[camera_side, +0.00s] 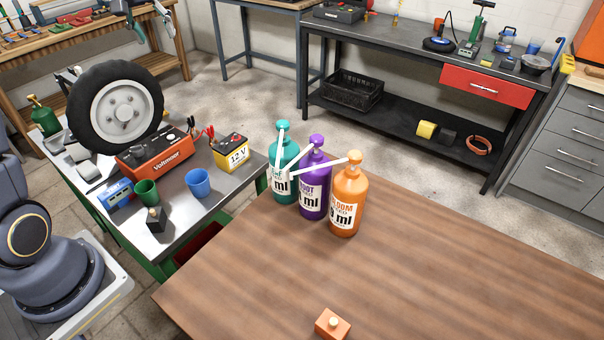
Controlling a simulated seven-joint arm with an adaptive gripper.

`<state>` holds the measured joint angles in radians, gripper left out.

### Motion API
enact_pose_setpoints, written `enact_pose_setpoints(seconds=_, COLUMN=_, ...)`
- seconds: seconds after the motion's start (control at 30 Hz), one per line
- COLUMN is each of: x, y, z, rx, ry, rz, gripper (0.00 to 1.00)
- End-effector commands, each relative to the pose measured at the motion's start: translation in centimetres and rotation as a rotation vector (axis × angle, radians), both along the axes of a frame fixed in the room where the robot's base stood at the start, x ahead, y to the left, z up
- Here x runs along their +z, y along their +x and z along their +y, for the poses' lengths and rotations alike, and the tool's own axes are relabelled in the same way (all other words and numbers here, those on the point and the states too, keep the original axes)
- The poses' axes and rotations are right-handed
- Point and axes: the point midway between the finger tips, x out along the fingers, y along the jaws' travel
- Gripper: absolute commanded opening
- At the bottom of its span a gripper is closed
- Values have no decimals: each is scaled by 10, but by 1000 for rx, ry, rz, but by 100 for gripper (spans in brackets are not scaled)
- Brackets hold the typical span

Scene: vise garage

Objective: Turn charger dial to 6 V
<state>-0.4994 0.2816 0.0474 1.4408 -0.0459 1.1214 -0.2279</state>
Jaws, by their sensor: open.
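The red-orange charger (155,156), lettered on its front, stands on the metal-topped cart in front of the wheel. Small dark knobs show on its top face; the dial's pointer and voltage marks are too small to read. A yellow and black battery (231,152) marked 12 V stands to its right, with red and black clamps between them. My gripper (155,35) shows only in part at the top left edge. Its two fingers are apart and empty, above and behind the charger and clear of it. The rest of it is out of frame.
On the cart are a wheel (118,108), a green cup (146,192), a blue cup (198,182), a blue box (119,195) and a small black block (156,219). Large pump bottles (314,185) stand on the wooden table (440,265), near an orange block (332,324).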

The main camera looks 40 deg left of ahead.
Motion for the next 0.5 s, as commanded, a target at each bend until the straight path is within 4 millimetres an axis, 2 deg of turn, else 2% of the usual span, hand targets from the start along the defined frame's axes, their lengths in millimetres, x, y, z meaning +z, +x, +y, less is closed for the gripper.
enact_pose_setpoints(seconds=0.03, x=-29, y=2, z=40, rx=73, ry=-22, rz=40, gripper=61)
enact_pose_setpoints(seconds=0.1, x=-65, y=-3, z=85, rx=157, ry=-52, rz=84, gripper=61)
enact_pose_setpoints(seconds=0.2, x=-117, y=-21, z=137, rx=254, ry=-92, rz=141, gripper=61)
enact_pose_setpoints(seconds=0.33, x=-175, y=-54, z=174, rx=342, ry=-148, rz=209, gripper=61)
enact_pose_setpoints(seconds=0.4, x=-194, y=-68, z=181, rx=369, ry=-171, rz=234, gripper=61)
enact_pose_setpoints(seconds=0.5, x=-204, y=-79, z=188, rx=391, ry=-183, rz=244, gripper=61)
